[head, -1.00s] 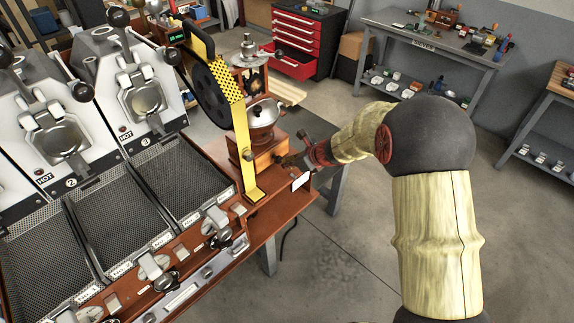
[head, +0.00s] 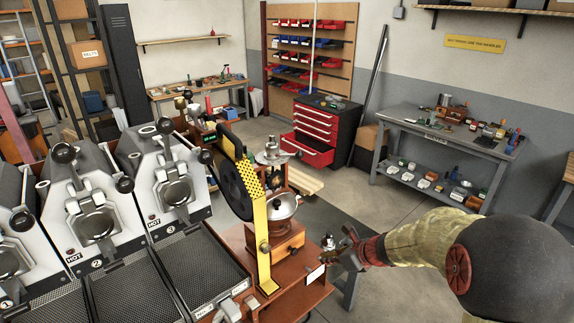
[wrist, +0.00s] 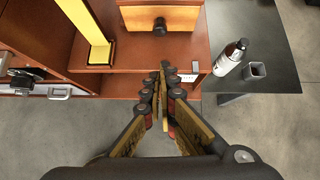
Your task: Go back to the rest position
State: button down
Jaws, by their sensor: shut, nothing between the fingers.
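My gripper (head: 346,254) is at the right end of the wooden roaster bench, just off the coffee grinder's drawer box. In the wrist view my gripper (wrist: 163,84) has its fingertips together with nothing between them. The fingers point at the bench edge below the drawer (wrist: 160,22) with its dark knob. My arm reaches in from the right in the head view.
The sample roaster (head: 90,215) with several hot barrels stands at the left, a yellow belt guard (head: 262,240) at its right end. A bottle (wrist: 230,57) and a small square cup (wrist: 255,72) stand on a dark table. A red tool chest (head: 318,125) has an open drawer. Grey floor is free at centre right.

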jog(key=s+a+r+n+g+h, duration=0.1)
jog(key=s+n+g, duration=0.1)
jog(key=s+n, duration=0.7)
jog(key=s+a+r+n+g, duration=0.1)
jog(key=s+r+n+g, duration=0.15)
jog(key=s+n, duration=0.6)
jog(key=s+d+r+n+t+h, duration=0.3)
jog(key=s+r+n, duration=0.7)
jog(key=s+r, duration=0.4)
jog(key=shift+s+r+n+h, duration=0.4)
jog(key=shift+s+h, duration=0.3)
jog(key=shift+s, duration=0.5)
